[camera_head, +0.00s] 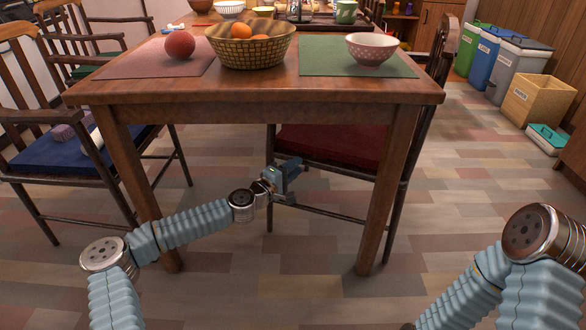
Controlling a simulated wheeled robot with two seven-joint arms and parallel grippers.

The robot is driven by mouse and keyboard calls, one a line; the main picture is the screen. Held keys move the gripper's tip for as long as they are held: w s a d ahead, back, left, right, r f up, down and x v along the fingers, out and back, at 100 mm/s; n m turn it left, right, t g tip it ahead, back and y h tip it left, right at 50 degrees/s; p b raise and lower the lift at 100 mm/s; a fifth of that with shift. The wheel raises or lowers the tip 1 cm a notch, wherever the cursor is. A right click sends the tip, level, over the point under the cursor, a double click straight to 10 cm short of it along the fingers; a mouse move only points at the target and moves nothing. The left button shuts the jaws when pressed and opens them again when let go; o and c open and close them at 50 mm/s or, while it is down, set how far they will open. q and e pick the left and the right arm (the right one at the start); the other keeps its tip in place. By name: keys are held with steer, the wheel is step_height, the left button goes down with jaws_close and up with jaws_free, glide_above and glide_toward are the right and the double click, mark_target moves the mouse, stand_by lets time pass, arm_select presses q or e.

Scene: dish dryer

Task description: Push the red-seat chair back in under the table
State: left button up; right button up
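The red-seat chair (330,142) stands at the right part of the wooden table (250,92). Its dark red seat lies mostly beneath the tabletop, and its dark slatted back rises beyond the table's right edge. The tabletop and the front right table leg hide part of it. My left gripper (289,176) is under the table, just below the front edge of the red seat and close to a chair leg. I cannot tell whether it touches the chair or how far its fingers are apart. My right arm comes in at the lower right; its gripper is not visible.
A wicker fruit basket (252,52), a red ball-like fruit (180,45) and a pink bowl (371,50) stand on the table. A blue-seat chair (70,150) stands at the left. Bins (520,70) and a wooden box (540,100) line the right wall. Floor right of the table is clear.

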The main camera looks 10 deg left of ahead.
arm_select(q)
steer(key=p+v, duration=0.1)
steer(key=v, duration=1.3)
steer(key=shift+p, duration=0.35)
steer(key=shift+w, duration=0.1)
steer(key=s+d+f+m+g+h, duration=0.1)
steer(key=s+d+f+m+g, duration=0.2)
steer(key=s+d+f+g, duration=0.35)
steer(key=s+d+f+m+g+h, duration=0.1)
steer(key=s+d+f+m+g, duration=0.2)
steer(key=s+d+f, duration=0.55)
steer(key=s+d+f+m+g+y, duration=0.2)
steer(key=s+f+m+g, duration=0.15)
steer(key=s+f, duration=0.35)
steer(key=s+a+f+g+y, duration=0.2)
steer(key=s+a+f+y, duration=0.3)
steer(key=a, duration=0.4)
step_height(320, 180, up, 17)
steer(key=s+p, duration=0.1)
steer(key=p, duration=1.5)
steer(key=shift+d+m, duration=0.4)
steer(key=shift+m, duration=0.05)
